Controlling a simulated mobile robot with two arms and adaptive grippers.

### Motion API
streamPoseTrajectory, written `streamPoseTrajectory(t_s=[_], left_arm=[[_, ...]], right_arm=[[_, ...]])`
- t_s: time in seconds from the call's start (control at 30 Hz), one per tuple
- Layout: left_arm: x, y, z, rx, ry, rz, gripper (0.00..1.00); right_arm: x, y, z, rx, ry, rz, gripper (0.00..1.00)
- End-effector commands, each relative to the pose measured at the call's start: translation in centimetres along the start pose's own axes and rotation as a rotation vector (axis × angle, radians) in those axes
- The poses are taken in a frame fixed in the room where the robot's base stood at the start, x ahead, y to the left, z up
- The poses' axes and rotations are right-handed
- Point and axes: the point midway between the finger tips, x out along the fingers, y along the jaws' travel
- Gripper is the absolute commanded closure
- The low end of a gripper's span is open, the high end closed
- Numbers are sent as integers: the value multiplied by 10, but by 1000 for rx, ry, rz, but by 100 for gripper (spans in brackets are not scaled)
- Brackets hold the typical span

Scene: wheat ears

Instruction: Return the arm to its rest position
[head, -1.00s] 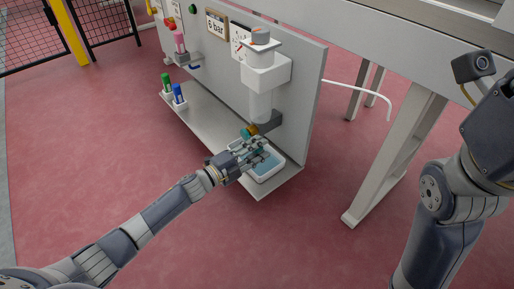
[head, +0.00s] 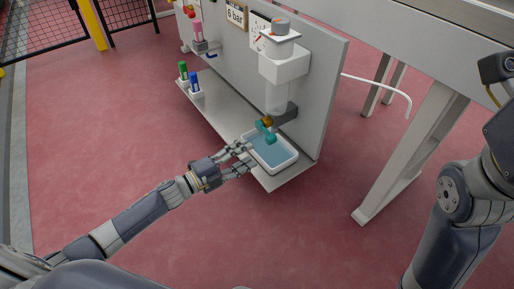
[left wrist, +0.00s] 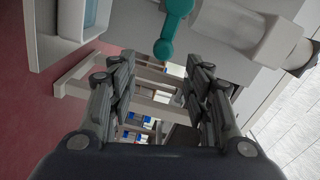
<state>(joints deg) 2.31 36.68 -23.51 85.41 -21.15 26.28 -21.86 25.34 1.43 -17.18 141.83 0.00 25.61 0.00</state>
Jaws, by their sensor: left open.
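My left arm (head: 140,215) reaches in from the left in the head view. Its gripper (head: 240,158) is open and empty, at the left edge of a white tray (head: 291,163) with bluish contents. In the left wrist view the two fingers (left wrist: 160,88) stand apart with nothing between them. A teal valve handle (head: 268,133) hangs above the tray, under a clear cylinder unit; it also shows in the left wrist view (left wrist: 172,30), ahead of the fingertips and apart from them. My right arm (head: 445,215) is at the right edge; its gripper is out of view.
A grey panel (head: 325,100) with a shelf (head: 225,112) carries the filter unit (head: 283,65), a gauge and a "6 bar" sign (head: 236,15). Green (head: 183,72) and blue (head: 194,83) markers stand on the shelf. A table leg (head: 410,155) is at right. Red floor at left is clear.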

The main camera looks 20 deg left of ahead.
Motion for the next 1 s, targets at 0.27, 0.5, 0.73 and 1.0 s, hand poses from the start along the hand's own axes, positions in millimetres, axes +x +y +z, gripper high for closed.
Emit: streamPoseTrajectory(t_s=[0.27,0.5,0.73,1.0], left_arm=[[-17,0,0,-1,0,0,54],[-17,0,0,-1,0,0,54],[-16,-1,-2,-3,2,-2,54],[0,-68,-93,-185,151,-163,54]], right_arm=[[0,0,0,0,1,0,100],[0,0,0,0,1,0,100],[0,0,0,0,1,1,100],[-5,6,17,9,-71,26,100]])
